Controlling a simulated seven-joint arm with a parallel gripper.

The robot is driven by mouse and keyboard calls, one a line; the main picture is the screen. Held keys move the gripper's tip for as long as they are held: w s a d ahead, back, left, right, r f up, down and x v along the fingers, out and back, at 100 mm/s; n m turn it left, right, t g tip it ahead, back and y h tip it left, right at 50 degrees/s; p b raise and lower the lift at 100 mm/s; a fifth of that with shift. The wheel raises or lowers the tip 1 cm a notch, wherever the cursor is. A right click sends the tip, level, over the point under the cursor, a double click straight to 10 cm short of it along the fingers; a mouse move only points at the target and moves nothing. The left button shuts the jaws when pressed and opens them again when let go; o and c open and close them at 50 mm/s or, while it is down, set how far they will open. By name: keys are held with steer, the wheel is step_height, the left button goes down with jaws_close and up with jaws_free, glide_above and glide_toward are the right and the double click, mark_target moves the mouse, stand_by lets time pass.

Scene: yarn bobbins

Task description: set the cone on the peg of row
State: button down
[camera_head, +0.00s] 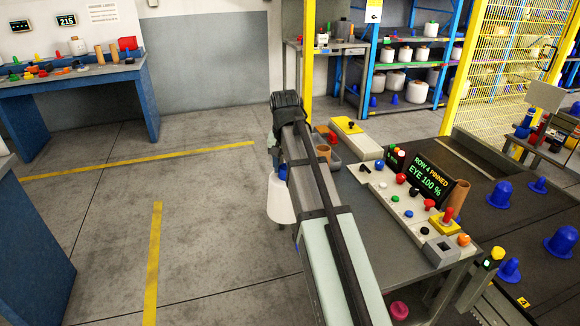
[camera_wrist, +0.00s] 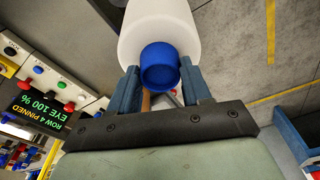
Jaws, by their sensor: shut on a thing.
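My gripper (camera_wrist: 160,84) is shut on the blue top of a white yarn cone (camera_wrist: 152,28) in the wrist view. The blue core (camera_wrist: 159,66) sits between the two fingers. In the head view the white cone (camera_head: 279,203) hangs below my gripper, partly behind my arm, left of the control table. Blue peg-like cones, among them one (camera_head: 499,194) and another (camera_head: 562,241), stand on a dark surface at the right. A yellow "4" tag (camera_head: 523,302) is at its near edge. I cannot tell which one is the task's peg.
The control table (camera_head: 385,225) carries buttons, a brown tube (camera_head: 458,195) and a display (camera_head: 435,178) reading "ROW 4 PINNED EYE 100 %". It stands between my gripper and the dark surface. A blue bench (camera_head: 80,78) is at the far left. The floor on the left is clear.

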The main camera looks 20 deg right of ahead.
steer(key=shift+w+d+r, duration=0.25)
steer(key=shift+d, duration=0.35)
steer(key=shift+w+d+r, duration=0.2)
steer(key=shift+d, duration=0.35)
steer(key=s+d+r+m, duration=0.15)
steer(key=d+r, duration=0.25)
steer(key=d, duration=1.3)
steer(key=d+r+m, duration=0.3)
steer(key=d, duration=1.4)
steer(key=s+d+m, duration=0.1)
steer(key=s+d, duration=0.4)
steer(key=d, duration=0.4)
steer(key=s+d+m, duration=0.1)
steer(key=s+d, duration=0.4)
steer(key=d, duration=0.4)
steer(key=s+d+f, duration=0.9)
steer(key=s+d, duration=0.1)
steer(key=s, duration=0.2)
steer(key=s+d+f, duration=0.9)
steer(key=s+d, duration=0.2)
steer(key=s, duration=0.1)
steer(key=shift+s+f+h, duration=0.15)
steer(key=shift+s+h, duration=0.15)
steer(key=shift+s, duration=0.1)
steer(key=shift+a+n, duration=0.1)
steer(key=shift+n, duration=0.15)
